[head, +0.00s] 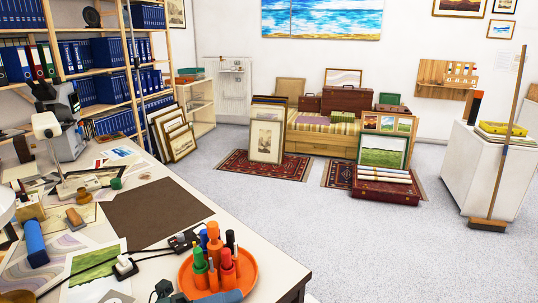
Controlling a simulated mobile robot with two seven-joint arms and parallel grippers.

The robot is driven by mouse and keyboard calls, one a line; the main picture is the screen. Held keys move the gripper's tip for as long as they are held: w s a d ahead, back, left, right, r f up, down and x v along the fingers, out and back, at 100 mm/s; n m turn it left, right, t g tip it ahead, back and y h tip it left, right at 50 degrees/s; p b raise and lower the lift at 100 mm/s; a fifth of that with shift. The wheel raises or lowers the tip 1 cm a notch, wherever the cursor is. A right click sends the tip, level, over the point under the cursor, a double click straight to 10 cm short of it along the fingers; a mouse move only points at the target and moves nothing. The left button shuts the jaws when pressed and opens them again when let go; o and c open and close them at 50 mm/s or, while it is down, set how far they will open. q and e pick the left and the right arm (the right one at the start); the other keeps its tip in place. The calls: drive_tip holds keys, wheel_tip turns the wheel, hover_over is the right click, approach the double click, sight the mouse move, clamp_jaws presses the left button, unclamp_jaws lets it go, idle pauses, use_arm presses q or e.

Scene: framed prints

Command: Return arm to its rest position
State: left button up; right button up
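Neither of my grippers shows in the head view, and I make out no part of my arms. Whether they are open or shut, and where they are, cannot be seen. The task names no object other than the arm itself.
A cluttered worktable (190,200) fills the lower left, with an orange round tray (246,284) of upright tools near its front corner. A dark mat (157,211) lies bare on it. Grey floor (330,245) is open to the right. A broom (503,150) leans against a white plinth (480,172).

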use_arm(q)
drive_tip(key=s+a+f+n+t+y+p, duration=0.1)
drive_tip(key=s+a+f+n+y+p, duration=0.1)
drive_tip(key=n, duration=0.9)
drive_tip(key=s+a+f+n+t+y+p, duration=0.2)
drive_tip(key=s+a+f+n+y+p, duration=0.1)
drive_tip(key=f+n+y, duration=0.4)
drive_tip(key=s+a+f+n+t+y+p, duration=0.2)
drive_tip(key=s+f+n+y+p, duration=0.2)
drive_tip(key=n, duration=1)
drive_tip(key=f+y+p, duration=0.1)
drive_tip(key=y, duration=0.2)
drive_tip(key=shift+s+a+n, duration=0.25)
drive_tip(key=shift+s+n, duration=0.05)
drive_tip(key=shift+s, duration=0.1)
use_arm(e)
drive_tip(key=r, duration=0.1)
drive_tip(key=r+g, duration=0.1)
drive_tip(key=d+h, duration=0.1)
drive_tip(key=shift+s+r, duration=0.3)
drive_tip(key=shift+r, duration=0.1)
